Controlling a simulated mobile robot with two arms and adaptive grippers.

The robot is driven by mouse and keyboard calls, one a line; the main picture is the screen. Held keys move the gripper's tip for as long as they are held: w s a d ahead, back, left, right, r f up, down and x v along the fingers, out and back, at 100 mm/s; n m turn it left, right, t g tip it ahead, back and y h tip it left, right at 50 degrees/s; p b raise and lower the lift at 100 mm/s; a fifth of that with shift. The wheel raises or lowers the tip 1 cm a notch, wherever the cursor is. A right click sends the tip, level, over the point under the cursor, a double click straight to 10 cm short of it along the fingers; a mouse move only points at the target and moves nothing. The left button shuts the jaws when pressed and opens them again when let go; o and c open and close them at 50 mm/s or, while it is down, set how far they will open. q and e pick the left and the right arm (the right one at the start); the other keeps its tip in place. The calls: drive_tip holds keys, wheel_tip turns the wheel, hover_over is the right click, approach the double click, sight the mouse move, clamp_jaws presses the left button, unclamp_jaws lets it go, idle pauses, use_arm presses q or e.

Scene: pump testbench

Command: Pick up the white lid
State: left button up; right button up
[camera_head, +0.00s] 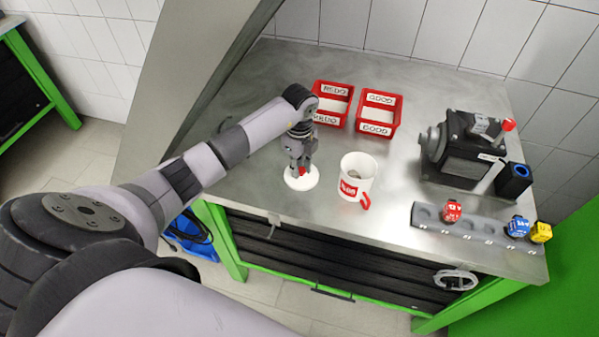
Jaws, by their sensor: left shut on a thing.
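The white lid (301,182) is a round white disc with a small red part on top. It is at the steel bench's front left, left of the white mug (354,179) with red lettering and a red handle. My left gripper (301,166) points down from above and is shut on the lid at its red top. The gripper hides part of the lid, and I cannot tell whether the lid touches the bench. The mug stands upright with its top open. My right gripper is not in view.
Two red bins marked REDO (319,92) and GOOD (396,97) stand at the back. A black pump machine (462,150) is at the right. A grey rack (430,217) holds red, blue and yellow parts along the front right. The bench centre is clear.

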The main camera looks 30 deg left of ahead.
use_arm(q)
drive_tip(key=shift+c, duration=0.9)
